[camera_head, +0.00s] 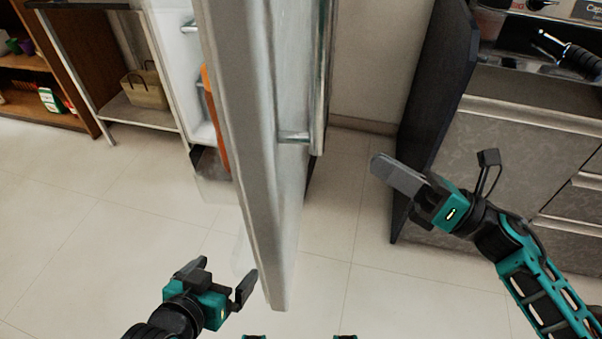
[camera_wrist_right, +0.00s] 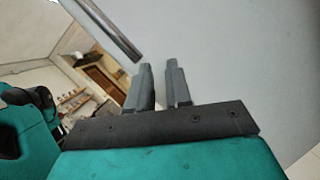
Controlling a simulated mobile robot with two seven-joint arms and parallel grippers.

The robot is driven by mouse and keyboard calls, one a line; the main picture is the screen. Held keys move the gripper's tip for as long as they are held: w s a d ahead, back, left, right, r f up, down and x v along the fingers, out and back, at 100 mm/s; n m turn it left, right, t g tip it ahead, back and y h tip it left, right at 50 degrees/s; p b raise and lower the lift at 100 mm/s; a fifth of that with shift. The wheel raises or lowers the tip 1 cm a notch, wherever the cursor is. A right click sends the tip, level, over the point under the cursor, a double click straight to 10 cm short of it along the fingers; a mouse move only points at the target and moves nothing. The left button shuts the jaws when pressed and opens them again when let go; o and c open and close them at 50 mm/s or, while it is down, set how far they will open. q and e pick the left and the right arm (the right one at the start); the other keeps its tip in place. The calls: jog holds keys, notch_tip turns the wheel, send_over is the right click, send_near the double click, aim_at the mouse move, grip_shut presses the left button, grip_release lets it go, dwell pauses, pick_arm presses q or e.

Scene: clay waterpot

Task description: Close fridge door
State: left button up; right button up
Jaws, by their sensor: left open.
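The fridge door (camera_head: 262,190) stands open, seen nearly edge-on in the head view. Its metal handle (camera_head: 323,85) is on the right-hand face. In the right wrist view the door's pale face (camera_wrist_right: 235,60) fills the right side, with the handle (camera_wrist_right: 112,32) at upper left. My left gripper (camera_head: 218,277) is open and empty, left of the door's lower edge. My right gripper (camera_head: 378,165) is to the right of the door and handle, apart from the handle. Its fingers (camera_wrist_right: 158,70) show a narrow empty gap in the wrist view.
The fridge interior (camera_head: 190,70) shows behind the door at left. A shelf with a basket (camera_head: 145,88) and a wooden bookcase (camera_head: 40,85) stand further left. A dark-sided counter (camera_head: 520,130) stands at right. The tiled floor (camera_head: 110,235) is clear at lower left.

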jog(key=s+n+g, duration=0.1)
jog(key=n+g, duration=0.1)
jog(key=n, duration=0.1)
jog(key=f+n+g, duration=0.1)
jog(key=n+g, duration=0.2)
jog(key=n, duration=0.1)
jog(key=s+d+n+g+h, duration=0.1)
jog(key=n+g, duration=0.1)
jog(key=n, duration=0.1)
jog(key=shift+s+f+n, duration=0.3)
grip_shut()
send_near(279, 182)
jog(key=a, duration=0.4)
jog(key=w+a, duration=0.1)
jog(key=a, duration=0.1)
jog(key=shift+a+f, duration=0.1)
jog(key=shift+a, duration=0.3)
jog(key=shift+a, duration=0.1)
